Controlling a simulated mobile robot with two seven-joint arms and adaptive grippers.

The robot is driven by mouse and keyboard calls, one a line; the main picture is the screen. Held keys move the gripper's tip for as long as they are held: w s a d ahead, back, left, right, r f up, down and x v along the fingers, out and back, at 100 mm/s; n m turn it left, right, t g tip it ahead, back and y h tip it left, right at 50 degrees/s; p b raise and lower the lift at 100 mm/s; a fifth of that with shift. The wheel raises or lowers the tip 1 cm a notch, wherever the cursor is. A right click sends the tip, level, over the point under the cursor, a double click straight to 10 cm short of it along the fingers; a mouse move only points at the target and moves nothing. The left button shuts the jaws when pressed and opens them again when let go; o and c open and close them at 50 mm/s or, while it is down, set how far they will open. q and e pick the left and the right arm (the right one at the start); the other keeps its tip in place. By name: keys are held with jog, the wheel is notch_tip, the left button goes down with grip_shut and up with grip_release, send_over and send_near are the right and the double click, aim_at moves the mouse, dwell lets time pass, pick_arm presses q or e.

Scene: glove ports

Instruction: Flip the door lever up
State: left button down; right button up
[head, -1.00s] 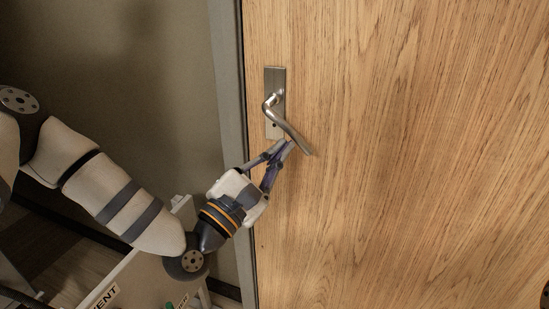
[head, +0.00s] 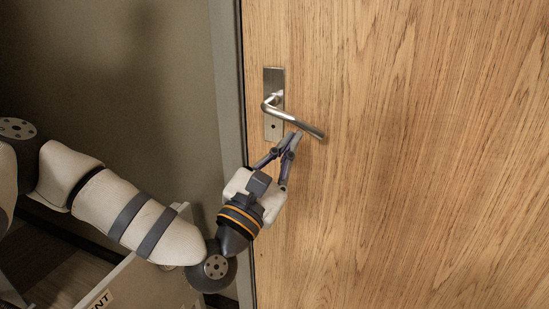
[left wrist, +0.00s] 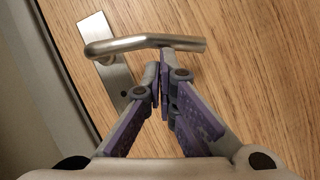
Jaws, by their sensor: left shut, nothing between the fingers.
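The silver door lever (head: 300,120) sits on a metal backplate (head: 273,78) near the left edge of the wooden door. It slopes down to the right at a modest angle. My left gripper (head: 294,138) is shut and empty, with its fingertips just under the lever's outer half. In the left wrist view the lever (left wrist: 145,43) crosses above the closed fingertips (left wrist: 160,68). The tips look touching or nearly touching its underside; I cannot tell which. My right gripper is not in view.
The wooden door (head: 420,150) fills the right side, with a grey frame (head: 230,110) along its left edge. A pale box or cabinet (head: 140,285) with lettering stands at the lower left, below my left arm. The door face right of the lever is clear.

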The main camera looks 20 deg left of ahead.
pick_arm(q)
jog(key=shift+d+r+n+t+y+b, duration=0.15)
jog(key=shift+d+r+n+y+b, duration=0.2)
jog(key=shift+n, duration=0.35)
jog(key=shift+d+r+n+t+y+b, duration=0.15)
jog(key=shift+r+n+y, duration=0.25)
jog(key=shift+n, duration=0.3)
jog(key=shift+d+r+n+t+y+b, duration=0.15)
jog(key=shift+d+r+n+y, duration=0.25)
jog(key=shift+n, duration=0.3)
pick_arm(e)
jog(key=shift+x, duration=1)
pick_arm(q)
jog(key=shift+a, duration=0.1)
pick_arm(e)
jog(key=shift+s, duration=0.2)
pick_arm(q)
jog(key=shift+f, duration=0.1)
